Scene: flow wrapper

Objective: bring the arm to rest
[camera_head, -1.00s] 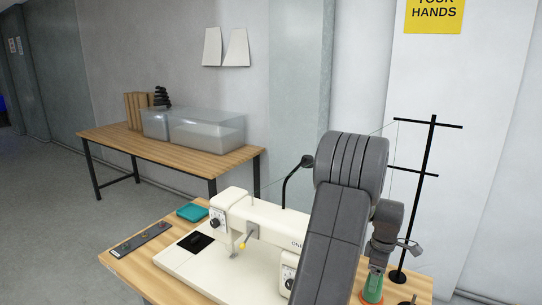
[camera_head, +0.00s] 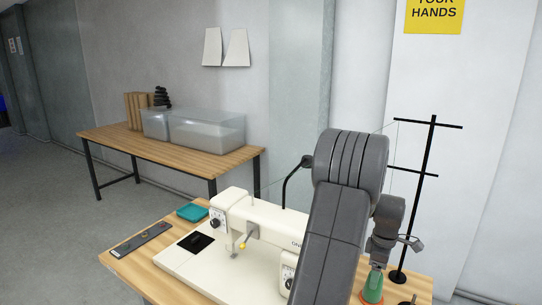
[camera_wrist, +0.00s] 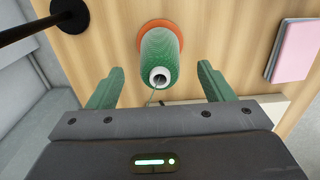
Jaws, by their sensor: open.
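My gripper (camera_wrist: 161,70) is open, with one green finger on each side of the near end of a green thread cone (camera_wrist: 160,50) in the wrist view. Gaps show between the cone and both fingers. The cone stands on an orange-red base (camera_wrist: 143,27) on the wooden table, and a loose thread hangs at its tip. In the head view, the cone (camera_head: 373,284) is at the lower right, below my wrist. My grey arm rises in front of the sewing machine (camera_head: 262,232) and hides part of it.
A black thread stand (camera_head: 428,180) rises close behind my wrist. A pink pad (camera_wrist: 296,49) lies right of the cone in the wrist view. A teal tray (camera_head: 192,212) and dark strip (camera_head: 142,239) lie left on the table. Clear bins (camera_head: 206,132) stand on a far bench.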

